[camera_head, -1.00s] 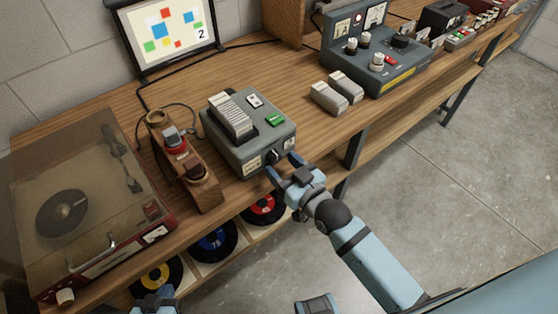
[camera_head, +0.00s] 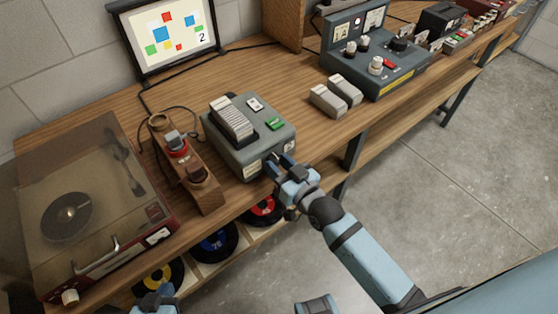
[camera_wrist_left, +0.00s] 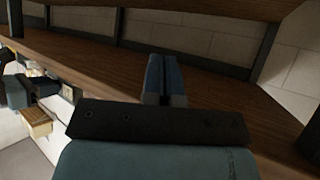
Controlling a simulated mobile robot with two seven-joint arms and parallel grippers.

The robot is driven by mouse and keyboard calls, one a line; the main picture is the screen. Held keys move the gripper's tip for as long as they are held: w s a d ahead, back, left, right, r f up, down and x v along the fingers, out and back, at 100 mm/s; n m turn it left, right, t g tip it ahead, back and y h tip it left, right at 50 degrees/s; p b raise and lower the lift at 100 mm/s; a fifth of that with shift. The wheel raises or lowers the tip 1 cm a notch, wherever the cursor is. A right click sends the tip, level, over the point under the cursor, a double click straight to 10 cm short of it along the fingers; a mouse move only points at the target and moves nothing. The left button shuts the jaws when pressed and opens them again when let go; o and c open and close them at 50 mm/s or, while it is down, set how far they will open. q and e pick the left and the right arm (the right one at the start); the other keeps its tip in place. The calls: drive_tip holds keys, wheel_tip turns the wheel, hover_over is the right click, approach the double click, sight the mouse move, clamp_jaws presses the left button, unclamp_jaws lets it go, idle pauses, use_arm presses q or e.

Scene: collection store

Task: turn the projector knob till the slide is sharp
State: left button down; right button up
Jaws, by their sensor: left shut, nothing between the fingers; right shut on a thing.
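The grey slide projector (camera_head: 228,147) stands on the bench with a row of slides in its top. Its knob is on the front face, mostly hidden by my right gripper (camera_head: 277,168), which is shut on it. The screen (camera_head: 174,32) behind shows coloured squares and a "2"; their edges look fairly crisp, but fine focus is too small to judge. My left gripper (camera_head: 155,298) is low at the bottom edge, away from the projector. In the left wrist view its fingers (camera_wrist_left: 166,78) are together and empty.
A record player (camera_head: 80,215) stands at the left and a wooden stand (camera_head: 183,165) beside the projector. Two grey boxes (camera_head: 336,95) and a control unit (camera_head: 375,62) are to the right. Records (camera_head: 214,243) sit on the shelf below.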

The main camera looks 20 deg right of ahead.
drive_tip(key=shift+r+m+p, duration=0.2)
drive_tip(key=shift+m+p, duration=0.45)
drive_tip(key=shift+m, duration=0.35)
drive_tip(key=shift+f, duration=0.1)
drive_tip(key=o, duration=0.9)
drive_tip(key=shift+f, duration=0.1)
drive_tip(key=b+v, duration=0.1)
drive_tip(key=v, duration=1.2)
drive_tip(key=shift+s+d, duration=0.1)
drive_tip(key=shift+s, duration=0.3)
